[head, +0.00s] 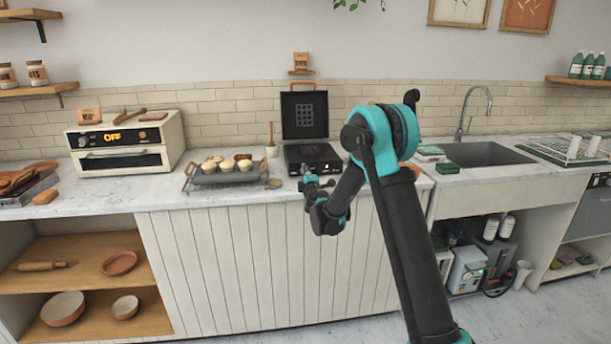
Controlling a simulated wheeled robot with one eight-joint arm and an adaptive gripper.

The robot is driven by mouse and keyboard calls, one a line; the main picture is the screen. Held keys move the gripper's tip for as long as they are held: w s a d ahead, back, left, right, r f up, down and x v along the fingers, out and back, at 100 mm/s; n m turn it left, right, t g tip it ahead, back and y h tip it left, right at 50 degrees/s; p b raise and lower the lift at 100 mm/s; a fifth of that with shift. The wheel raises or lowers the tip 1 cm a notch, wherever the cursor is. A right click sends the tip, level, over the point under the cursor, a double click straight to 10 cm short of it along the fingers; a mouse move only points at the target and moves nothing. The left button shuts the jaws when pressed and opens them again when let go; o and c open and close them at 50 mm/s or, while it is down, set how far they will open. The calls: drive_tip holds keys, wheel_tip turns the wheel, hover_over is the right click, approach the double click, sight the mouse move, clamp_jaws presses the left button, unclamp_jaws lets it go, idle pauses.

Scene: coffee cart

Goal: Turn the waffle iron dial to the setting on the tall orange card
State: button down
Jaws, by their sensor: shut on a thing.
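The black waffle iron (323,152) stands on the counter with its lid (304,113) raised. My gripper (307,178) is at the left part of its front face, shut on the dial there. The fingers hide the dial, so its pointer and setting cannot be read. A small orange-brown card (301,60) stands on a little wall ledge above the waffle iron; its marks are too small to read. Another orange-brown card (88,116) sits on top of the toaster oven at the left and is wider than tall.
A dark tray of buns (226,178) and a small pot with a stick (272,150) stand left of the waffle iron. The toaster oven (127,142) is further left. The sink (480,154) is at the right. Counter (110,196) is bare in front of the oven.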

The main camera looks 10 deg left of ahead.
idle(0.3)
drive_tip(key=c, duration=1.3)
unclamp_jaws()
